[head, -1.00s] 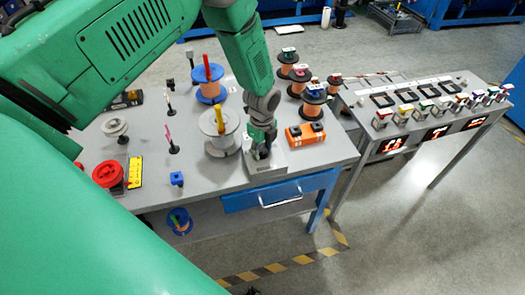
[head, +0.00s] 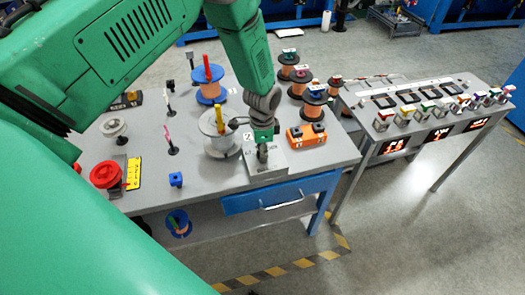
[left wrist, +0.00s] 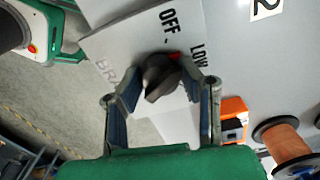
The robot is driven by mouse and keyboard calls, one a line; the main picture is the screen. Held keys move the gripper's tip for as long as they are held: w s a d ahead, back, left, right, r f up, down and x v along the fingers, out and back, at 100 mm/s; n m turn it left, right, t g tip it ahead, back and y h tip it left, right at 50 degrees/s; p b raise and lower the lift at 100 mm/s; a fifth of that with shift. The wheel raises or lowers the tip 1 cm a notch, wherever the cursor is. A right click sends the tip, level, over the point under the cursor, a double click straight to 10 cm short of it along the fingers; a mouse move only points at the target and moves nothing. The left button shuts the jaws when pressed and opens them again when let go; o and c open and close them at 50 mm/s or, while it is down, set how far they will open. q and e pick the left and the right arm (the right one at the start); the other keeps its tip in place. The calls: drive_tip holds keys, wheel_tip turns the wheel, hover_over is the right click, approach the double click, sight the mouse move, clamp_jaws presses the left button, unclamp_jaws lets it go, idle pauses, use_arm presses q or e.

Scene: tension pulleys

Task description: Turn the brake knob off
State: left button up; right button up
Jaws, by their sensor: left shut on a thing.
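The brake box (head: 266,171) is a grey block at the front right of the bench. Its dark brake knob (left wrist: 160,76) shows in the left wrist view on a face marked OFF, LOW and, partly, BRA. A red mark on the knob lies between OFF and LOW. My left gripper (head: 263,153) is over the box in the head view, with its fingers hiding most of the knob. In the left wrist view the fingers of my left gripper (left wrist: 167,88) stand on either side of the knob, shut on it. My right gripper is not in view.
An orange device (head: 306,135) sits just right of the box. A spool with a yellow handle (head: 219,130) stands close to its left. A side table (head: 420,110) holds several coloured buttons.

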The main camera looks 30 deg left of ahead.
use_arm(q)
drive_tip(key=n, duration=0.5)
drive_tip(key=shift+w+n, duration=0.2)
drive_tip(key=shift+n, duration=0.2)
drive_tip(key=shift+r, duration=0.1)
idle(0.3)
drive_tip(key=o, duration=1.1)
drive_tip(key=shift+o, duration=0.2)
drive_tip(key=shift+r, duration=0.25)
wheel_tip(320, 180, up, 11)
drive_tip(key=shift+w, duration=0.1)
